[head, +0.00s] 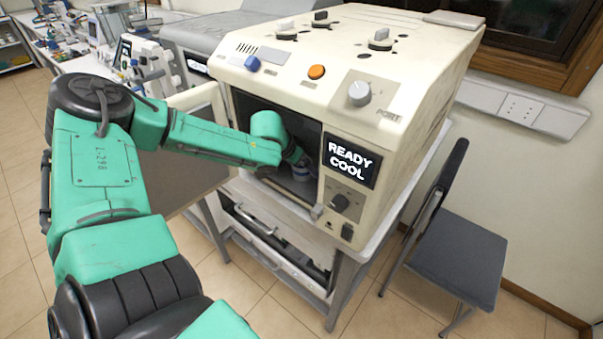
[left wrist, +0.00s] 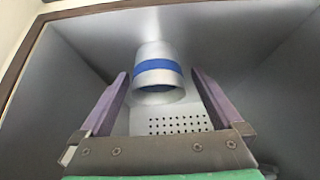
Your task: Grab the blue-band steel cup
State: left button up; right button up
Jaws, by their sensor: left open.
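The steel cup with a blue band (left wrist: 158,72) shows in the left wrist view inside the grey chamber of the cream machine (head: 410,85). My left gripper (left wrist: 160,88) is open, with one purple-grey finger on each side of the cup. Gaps show between the fingers and the cup, so it is not clamped. In the head view my left arm reaches through the machine's front opening, and the left gripper (head: 297,155) is inside, mostly hidden by the arm. Little of the cup can be made out there. My right gripper is not in view.
The machine's open door (head: 185,140) stands to the left of the opening. A panel (head: 351,163) reading "READY COOL" is to the right. A perforated plate (left wrist: 180,124) shows in the chamber. The chamber walls are close around the gripper. A folding chair (head: 455,255) stands at the right.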

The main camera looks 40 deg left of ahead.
pick_arm(q)
jog(key=shift+w+d+f, duration=0.1)
jog(key=shift+w+f, duration=0.05)
jog(key=shift+w, duration=0.1)
jog(key=shift+s, duration=0.1)
jog(key=c, duration=1.5)
